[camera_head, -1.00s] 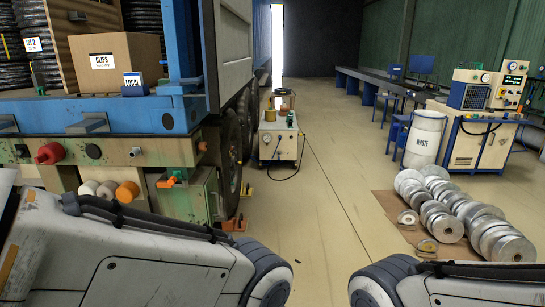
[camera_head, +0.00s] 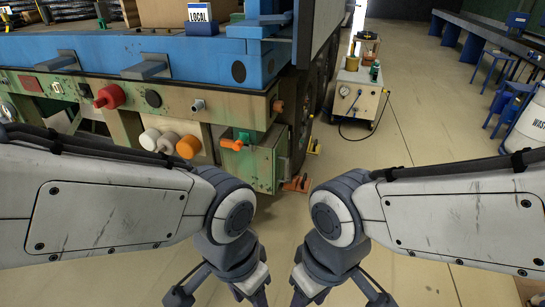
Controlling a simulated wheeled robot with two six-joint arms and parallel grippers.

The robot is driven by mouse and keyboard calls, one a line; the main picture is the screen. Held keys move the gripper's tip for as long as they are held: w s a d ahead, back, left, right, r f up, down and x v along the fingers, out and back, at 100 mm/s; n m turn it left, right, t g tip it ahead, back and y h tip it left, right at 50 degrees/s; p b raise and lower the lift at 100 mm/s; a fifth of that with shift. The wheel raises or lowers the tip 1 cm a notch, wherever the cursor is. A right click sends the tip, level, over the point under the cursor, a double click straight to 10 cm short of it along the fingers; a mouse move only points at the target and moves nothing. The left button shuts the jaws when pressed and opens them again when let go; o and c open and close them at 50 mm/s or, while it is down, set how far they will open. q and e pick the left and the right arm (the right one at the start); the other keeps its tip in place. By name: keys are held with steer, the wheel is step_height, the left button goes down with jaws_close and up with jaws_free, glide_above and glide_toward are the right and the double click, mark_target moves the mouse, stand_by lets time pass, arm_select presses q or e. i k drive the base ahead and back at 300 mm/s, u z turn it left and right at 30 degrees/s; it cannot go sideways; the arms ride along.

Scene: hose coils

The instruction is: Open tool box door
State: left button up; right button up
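The tool box (camera_head: 262,163) is a worn green box under the rear of the blue truck, left of centre. An orange handle (camera_head: 232,144) sticks out at its upper left. Its front door looks shut. My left gripper (camera_head: 219,298) is at the bottom edge, below and nearer than the box. Its fingers are spread apart with nothing seen between them. My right gripper (camera_head: 340,298) is at the bottom edge to the right, its fingers also spread and apparently empty. Both sets of fingertips are partly cut off by the frame. Neither gripper touches the box.
White and orange rolls (camera_head: 188,147) and a red knob (camera_head: 109,97) stick out from the truck's rear, left of the box. A cream wheeled machine (camera_head: 355,95) stands beyond to the right. An orange wheel chock (camera_head: 297,184) is near the tyre. The floor at centre right is clear.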

mark_target(280, 160)
steer(key=z, duration=0.05)
steer(key=k, duration=0.6)
steer(key=u, duration=0.8)
steer(key=i, duration=1.9)
steer(key=z, duration=0.7)
